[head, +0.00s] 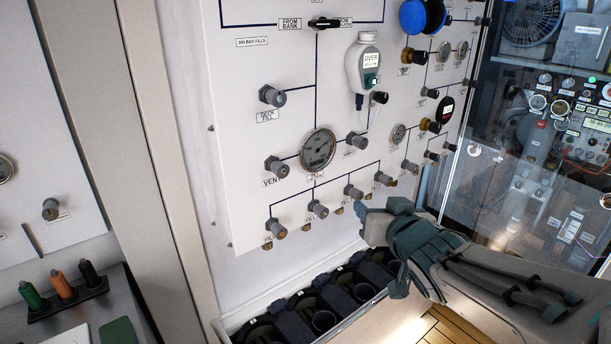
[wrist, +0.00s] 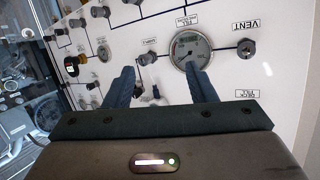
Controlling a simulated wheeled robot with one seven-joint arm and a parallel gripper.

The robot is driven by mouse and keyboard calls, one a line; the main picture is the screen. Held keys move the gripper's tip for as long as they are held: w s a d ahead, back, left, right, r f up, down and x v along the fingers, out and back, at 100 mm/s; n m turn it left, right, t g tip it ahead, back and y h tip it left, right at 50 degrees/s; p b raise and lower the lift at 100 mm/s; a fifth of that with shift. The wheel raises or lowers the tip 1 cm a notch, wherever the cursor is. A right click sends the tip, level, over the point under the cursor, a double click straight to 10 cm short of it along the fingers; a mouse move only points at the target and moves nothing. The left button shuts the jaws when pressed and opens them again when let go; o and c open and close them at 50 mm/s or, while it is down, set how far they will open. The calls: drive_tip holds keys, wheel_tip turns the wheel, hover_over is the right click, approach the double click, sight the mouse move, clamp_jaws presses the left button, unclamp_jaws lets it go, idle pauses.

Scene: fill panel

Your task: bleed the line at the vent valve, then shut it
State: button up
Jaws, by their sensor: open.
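The vent valve (head: 277,167) is a grey knob on the white panel in the head view, above a label reading VENT and left of a round gauge (head: 317,151). It also shows at the upper right of the wrist view (wrist: 246,47), where the lettering is upside down. My gripper (head: 368,224) is below and to the right of the vent valve, in front of the panel's lower edge. In the wrist view its two blue-grey fingers (wrist: 158,75) are apart with nothing between them, and they are clear of the vent valve. The valve's turn position cannot be told.
Several similar grey knobs (head: 319,209) line the panel below and right of the gauge. A white handheld meter (head: 365,68) hangs above. Dark cylinder openings (head: 323,321) sit in a trough below. A glass-fronted cabinet (head: 520,150) stands on the right.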

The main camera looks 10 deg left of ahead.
sight(283, 172)
drive_tip(key=s+a+r+n+g+y+b, duration=0.1)
drive_tip(key=s+a+n+g+y, duration=0.15)
drive_tip(key=a+y, duration=0.65)
drive_tip(key=shift+n+t+h, duration=0.25)
drive_tip(key=shift+t+h, duration=0.3)
drive_tip(key=shift+h, duration=0.25)
drive_tip(key=p+x, duration=0.1)
drive_tip(key=x, duration=1.4)
drive_tip(key=shift+s+a+r, duration=0.1)
drive_tip(key=shift+s, duration=0.1)
drive_tip(key=c, duration=1)
